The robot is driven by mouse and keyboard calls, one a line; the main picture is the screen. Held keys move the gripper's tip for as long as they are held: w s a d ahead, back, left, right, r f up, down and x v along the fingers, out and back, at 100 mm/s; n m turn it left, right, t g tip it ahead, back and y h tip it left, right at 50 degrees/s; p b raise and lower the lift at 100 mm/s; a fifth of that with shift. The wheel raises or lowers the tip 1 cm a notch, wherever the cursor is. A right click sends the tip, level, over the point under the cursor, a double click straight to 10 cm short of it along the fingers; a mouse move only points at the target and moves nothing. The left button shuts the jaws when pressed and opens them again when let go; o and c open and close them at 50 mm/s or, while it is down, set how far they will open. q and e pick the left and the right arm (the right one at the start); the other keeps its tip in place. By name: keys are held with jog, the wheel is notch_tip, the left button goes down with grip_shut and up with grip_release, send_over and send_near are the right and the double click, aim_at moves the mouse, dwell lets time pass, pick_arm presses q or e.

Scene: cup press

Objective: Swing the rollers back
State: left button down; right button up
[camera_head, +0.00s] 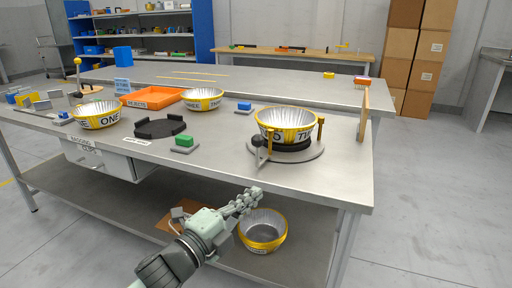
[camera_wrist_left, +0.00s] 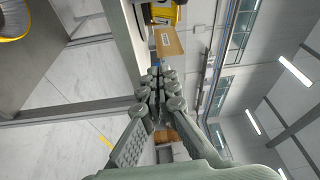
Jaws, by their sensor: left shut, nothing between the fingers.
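A silver bowl with a yellow band marked "TWO" (camera_head: 286,124) sits on a black ring on a round grey base (camera_head: 255,154) at the right of the table. Orange-brown upright posts, which look like the rollers, stand close to the bowl, one at its right (camera_head: 321,128) and one at its front left (camera_head: 270,143). A black-knobbed lever (camera_head: 258,143) stands at the front left of the base. My left gripper (camera_head: 254,196) is shut and empty, below and in front of the table's front edge, apart from the base. Its closed fingers show in the left wrist view (camera_wrist_left: 160,85). My right gripper is not in view.
Another bowl (camera_head: 262,232) is on the lower shelf.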

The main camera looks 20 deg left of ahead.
aim_at(257, 178)
pick_arm(q)
jog(key=shift+y, duration=0.6)
jog(key=x, duration=0.3)
jog(key=a+x, duration=0.1)
jog(key=x, duration=0.3)
jog(key=a+p+x, duration=0.1)
jog(key=x, duration=0.2)
jog(key=shift+w+f, duration=0.15)
jog(key=shift+w, duration=0.45)
jog(key=shift+w+a+f, duration=0.1)
jog(key=shift+w+a, duration=0.1)
jog(key=shift+a, duration=0.4)
jog(key=shift+w+a+f, duration=0.1)
jog(key=shift+w+a, duration=0.1)
jog(key=shift+a, duration=0.4)
jog(key=shift+w+a+r, duration=0.1)
jog(key=shift+w+a, duration=0.05)
jog(key=shift+a, duration=0.15)
jog(key=shift+w+a, duration=0.15)
jog(key=shift+a, duration=0.05)
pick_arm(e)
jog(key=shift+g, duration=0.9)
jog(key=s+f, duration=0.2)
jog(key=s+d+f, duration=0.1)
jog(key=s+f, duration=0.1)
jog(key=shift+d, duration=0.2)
